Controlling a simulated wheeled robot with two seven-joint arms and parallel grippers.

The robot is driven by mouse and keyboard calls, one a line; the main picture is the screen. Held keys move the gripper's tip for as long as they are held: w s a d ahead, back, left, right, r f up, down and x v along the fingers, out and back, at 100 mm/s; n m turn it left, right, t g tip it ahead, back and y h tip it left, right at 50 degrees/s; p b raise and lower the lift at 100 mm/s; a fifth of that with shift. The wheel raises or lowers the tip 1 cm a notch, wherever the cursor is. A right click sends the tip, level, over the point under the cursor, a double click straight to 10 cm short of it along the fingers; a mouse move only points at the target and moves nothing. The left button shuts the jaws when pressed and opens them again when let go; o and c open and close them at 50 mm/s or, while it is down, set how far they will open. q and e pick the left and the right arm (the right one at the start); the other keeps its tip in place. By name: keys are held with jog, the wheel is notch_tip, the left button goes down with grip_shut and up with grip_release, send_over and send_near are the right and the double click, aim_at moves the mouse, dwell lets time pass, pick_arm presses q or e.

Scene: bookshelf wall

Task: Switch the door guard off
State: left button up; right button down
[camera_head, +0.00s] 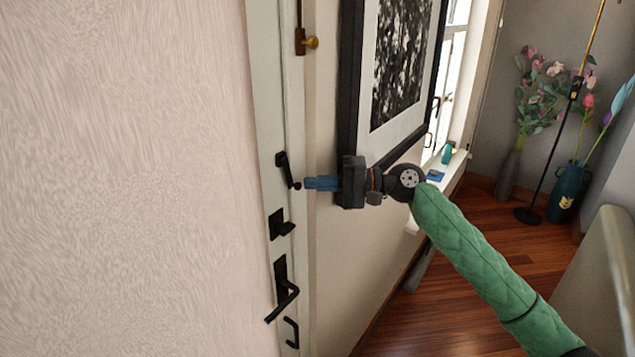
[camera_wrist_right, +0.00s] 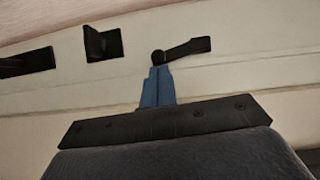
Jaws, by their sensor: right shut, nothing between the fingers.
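The door guard appears to be the black lever with a small round knob (camera_head: 284,168) on the white door edge, above the other black fittings. In the right wrist view the lever (camera_wrist_right: 188,48) slants up to the right, and its knob is at its left end. My right gripper (camera_head: 308,183) has blue fingers, shut and empty. They point left at the knob. In the right wrist view the fingertips (camera_wrist_right: 159,72) are right below the knob, very close; I cannot tell whether they touch. My left gripper is not in view.
Below the guard are a black latch (camera_head: 280,225) and a black door handle (camera_head: 283,297). A brass-knobbed bolt (camera_head: 308,42) is above. A framed picture (camera_head: 350,90) hangs close behind my right gripper. Flower vases (camera_head: 567,190) stand far right. The wooden floor (camera_head: 440,300) is open.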

jog(key=shift+f, duration=0.2)
jog(key=shift+s+a+f+m+b, duration=0.2)
jog(key=shift+m+b, duration=0.15)
jog(key=shift+m, duration=0.05)
jog(key=shift+s+a+f+m+y, duration=0.1)
jog(key=shift+s+m+y, duration=0.1)
jog(key=shift+m+y, duration=0.15)
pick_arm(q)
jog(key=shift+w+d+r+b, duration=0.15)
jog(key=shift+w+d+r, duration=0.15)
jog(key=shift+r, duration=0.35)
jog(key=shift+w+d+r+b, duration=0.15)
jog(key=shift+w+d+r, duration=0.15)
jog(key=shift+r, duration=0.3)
pick_arm(e)
jog(key=shift+s+a+m+y, duration=0.15)
jog(key=shift+s+m+y, duration=0.1)
jog(key=shift+m+y, duration=0.2)
